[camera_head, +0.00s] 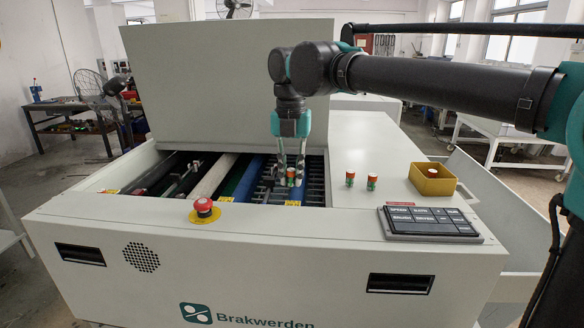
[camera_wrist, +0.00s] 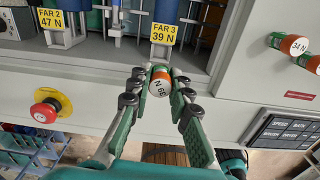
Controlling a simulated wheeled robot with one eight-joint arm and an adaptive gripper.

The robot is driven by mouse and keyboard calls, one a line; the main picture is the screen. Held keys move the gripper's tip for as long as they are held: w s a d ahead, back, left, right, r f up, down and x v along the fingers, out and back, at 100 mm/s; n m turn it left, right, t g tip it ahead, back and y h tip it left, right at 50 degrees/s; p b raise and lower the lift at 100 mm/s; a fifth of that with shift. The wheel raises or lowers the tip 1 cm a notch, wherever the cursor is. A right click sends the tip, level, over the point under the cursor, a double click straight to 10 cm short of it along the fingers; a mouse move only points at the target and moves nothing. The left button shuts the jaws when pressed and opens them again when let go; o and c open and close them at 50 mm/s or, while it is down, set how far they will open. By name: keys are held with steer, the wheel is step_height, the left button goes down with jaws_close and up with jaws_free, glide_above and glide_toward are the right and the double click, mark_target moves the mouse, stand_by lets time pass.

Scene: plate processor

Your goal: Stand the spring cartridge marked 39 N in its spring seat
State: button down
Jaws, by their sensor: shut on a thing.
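My gripper (camera_wrist: 158,88) is shut on an orange and green spring cartridge (camera_wrist: 160,75) in the wrist view. The cartridge's white end faces the camera, and its upside-down marking appears to be 39 N. In the head view my gripper (camera_head: 291,170) holds the cartridge (camera_head: 291,181) over the front of the open machine bay. A yellow label, FAR 3 39 N (camera_wrist: 164,34), lies just beyond the cartridge in the wrist view. A blue part (camera_wrist: 166,10) stands behind that label. I cannot tell the opening of the seat itself.
A second label, FAR 2 47 N (camera_wrist: 51,20), is to the left. Two cartridges (camera_head: 350,179) (camera_head: 372,182) stand on the right deck; one reads 34 N (camera_wrist: 294,45). A yellow bin (camera_head: 447,187), a keypad (camera_head: 430,222) and a red stop button (camera_head: 203,205) are nearby.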

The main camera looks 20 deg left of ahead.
steer(key=shift+f, duration=3.1)
steer(key=shift+f, duration=0.75)
steer(key=c, duration=1.3)
jaws_free()
steer(key=shift+r, duration=0.1)
step_height(320, 180, up, 12)
steer(key=shift+f, duration=0.1)
